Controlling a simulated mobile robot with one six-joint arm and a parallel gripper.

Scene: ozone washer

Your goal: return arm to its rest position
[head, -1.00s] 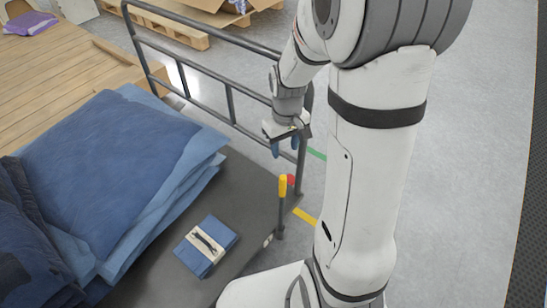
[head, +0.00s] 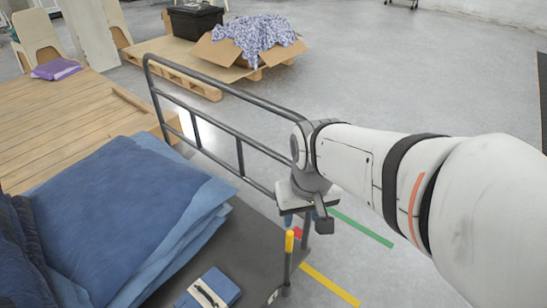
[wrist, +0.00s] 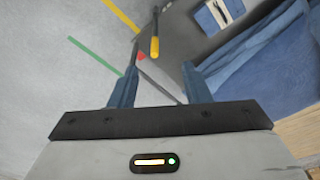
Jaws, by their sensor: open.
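My arm reaches in from the right in the head view. My gripper (head: 304,218) hangs beside the dark metal rail of the cart, above the floor. In the wrist view my gripper (wrist: 158,85) shows two blue fingers set wide apart with nothing between them. Beyond the fingers are the yellow-topped post (wrist: 155,35) and the cart's rail; I cannot tell whether the gripper touches the rail.
The cart's grey deck (head: 190,262) carries stacked blue cloths (head: 125,200) and a small folded blue packet (head: 209,290). The dark rail (head: 225,78) stands along its edge. Behind are a wooden platform (head: 75,110) and an open cardboard box (head: 228,50).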

